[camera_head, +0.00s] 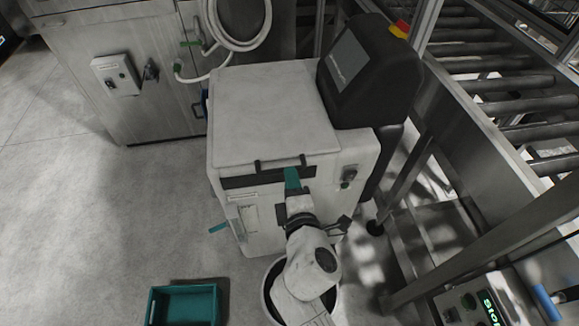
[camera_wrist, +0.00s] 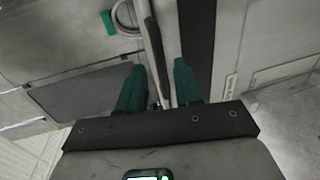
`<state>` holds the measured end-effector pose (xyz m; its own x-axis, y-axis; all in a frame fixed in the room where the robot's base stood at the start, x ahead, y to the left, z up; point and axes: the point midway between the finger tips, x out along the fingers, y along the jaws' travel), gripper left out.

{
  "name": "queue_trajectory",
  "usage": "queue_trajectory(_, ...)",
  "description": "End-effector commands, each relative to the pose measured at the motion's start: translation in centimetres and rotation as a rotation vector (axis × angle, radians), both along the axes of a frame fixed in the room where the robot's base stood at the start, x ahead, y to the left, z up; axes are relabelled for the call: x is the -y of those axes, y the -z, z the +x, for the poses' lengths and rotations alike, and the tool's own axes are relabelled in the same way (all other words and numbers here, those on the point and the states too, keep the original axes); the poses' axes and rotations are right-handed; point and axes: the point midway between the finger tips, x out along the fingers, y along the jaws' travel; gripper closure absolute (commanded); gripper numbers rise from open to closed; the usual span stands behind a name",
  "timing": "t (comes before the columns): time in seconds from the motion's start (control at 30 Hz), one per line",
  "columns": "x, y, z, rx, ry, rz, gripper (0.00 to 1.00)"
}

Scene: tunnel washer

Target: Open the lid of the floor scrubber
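The floor scrubber (camera_head: 240,205) is a pale boxy machine in the middle of the head view, with a dark screen unit at its back right. Its flat pale lid (camera_head: 265,115) looks closed on top. A dark bar handle (camera_head: 280,162) runs along the lid's front edge. My gripper (camera_head: 293,180) is at the machine's front, just below the right part of this handle. In the wrist view my gripper's teal fingers (camera_wrist: 160,88) are apart. A grey bar (camera_wrist: 168,45), probably the handle, runs up between them; I cannot tell whether they touch it.
A roller conveyor (camera_head: 500,90) with metal legs stands close on the right. A steel cabinet (camera_head: 125,75) and a coiled hose (camera_head: 238,25) are behind. A teal crate (camera_head: 185,305) lies on the floor in front. The floor at left is clear.

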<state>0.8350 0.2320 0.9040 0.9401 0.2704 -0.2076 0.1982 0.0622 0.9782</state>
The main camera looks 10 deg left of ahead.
Motion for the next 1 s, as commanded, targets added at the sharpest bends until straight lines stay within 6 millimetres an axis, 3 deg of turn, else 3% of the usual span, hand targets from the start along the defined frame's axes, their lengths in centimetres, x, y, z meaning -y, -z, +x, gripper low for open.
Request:
queue_trajectory(0.1, -0.6, 0.4, 2.0, 0.000, 0.001, 0.001, 0.66)
queue_trajectory(0.3, -1.2, 0.9, 4.2, 0.000, 0.001, 0.002, 0.66)
queue_trajectory(0.7, -1.3, 1.1, 4.8, -0.001, 0.001, 0.001, 0.66)
queue_trajectory(1.0, -1.3, 1.1, 4.8, -0.001, 0.001, 0.001, 0.93)
